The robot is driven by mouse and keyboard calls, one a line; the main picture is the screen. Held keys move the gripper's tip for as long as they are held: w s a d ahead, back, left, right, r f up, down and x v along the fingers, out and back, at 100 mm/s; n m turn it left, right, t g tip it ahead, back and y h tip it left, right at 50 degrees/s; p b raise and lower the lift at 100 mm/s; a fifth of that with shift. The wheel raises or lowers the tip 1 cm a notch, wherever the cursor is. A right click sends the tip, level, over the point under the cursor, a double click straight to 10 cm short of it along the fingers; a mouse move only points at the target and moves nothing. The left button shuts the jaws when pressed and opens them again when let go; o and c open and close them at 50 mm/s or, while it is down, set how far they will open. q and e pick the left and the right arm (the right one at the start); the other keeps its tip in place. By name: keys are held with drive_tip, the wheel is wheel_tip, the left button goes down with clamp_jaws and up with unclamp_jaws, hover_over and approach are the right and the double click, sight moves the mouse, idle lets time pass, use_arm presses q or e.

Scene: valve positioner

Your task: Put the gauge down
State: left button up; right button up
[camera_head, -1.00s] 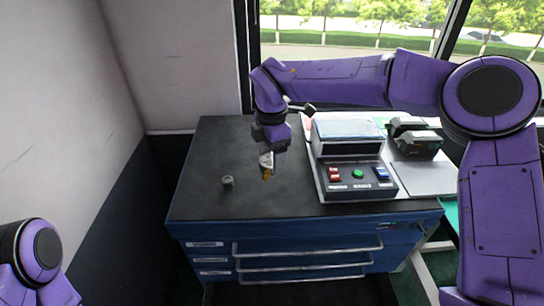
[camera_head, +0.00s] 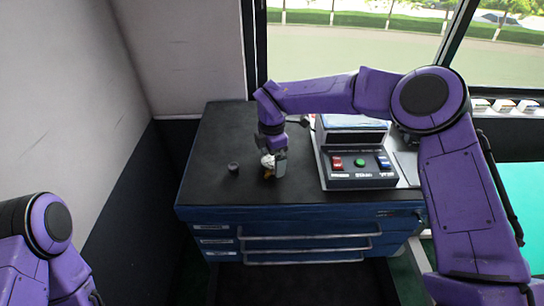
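The gauge (camera_head: 267,161) is a small whitish piece with a brassy lower end. It shows at my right gripper (camera_head: 272,174), which points down over the left part of the dark bench top. The gripper appears shut on the gauge; its fingers are small and partly hidden. The brassy end is close to the bench surface, and I cannot tell if it touches. Only part of my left arm shows at the lower left; its gripper is out of view.
A small grey cylinder (camera_head: 233,168) stands on the blue bench's black top (camera_head: 215,140), left of the gripper. Bare bench top lies left and behind. A wall is at the left.

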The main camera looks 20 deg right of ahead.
sight(272, 160)
drive_tip(key=shift+r, duration=0.1)
drive_tip(key=shift+r+p, duration=0.35)
drive_tip(key=shift+p, duration=0.05)
wheel_tip(272, 160, up, 3)
drive_tip(key=shift+w+f+b, duration=0.1)
drive_tip(key=shift+b, duration=0.9)
wheel_tip(272, 160, up, 9)
drive_tip(key=b, duration=0.1)
drive_tip(key=shift+f, duration=0.15)
